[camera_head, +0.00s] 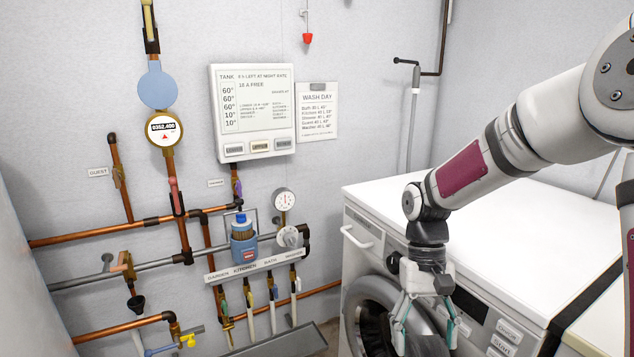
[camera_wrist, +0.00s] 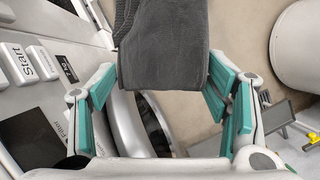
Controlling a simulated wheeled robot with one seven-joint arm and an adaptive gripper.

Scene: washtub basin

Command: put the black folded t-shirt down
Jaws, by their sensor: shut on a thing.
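The black folded t-shirt (camera_wrist: 165,50), dark grey in this light, shows in the wrist view at the top middle, between the teal finger pads. My gripper (camera_head: 427,328) is shut on it, with a pad at each side of the cloth; the gripper also shows in the wrist view (camera_wrist: 163,84). In the head view my gripper points down in front of the washing machine (camera_head: 520,215), near its round door (camera_head: 372,318). The t-shirt cannot be made out in the head view. The far part of the shirt is cut off by the wrist view's top edge.
Copper pipes (camera_head: 120,230), a blue-capped bottle (camera_head: 243,245) and a rack of valves line the wall at left. Tan floor (camera_wrist: 205,120) shows beside the machine in the wrist view.

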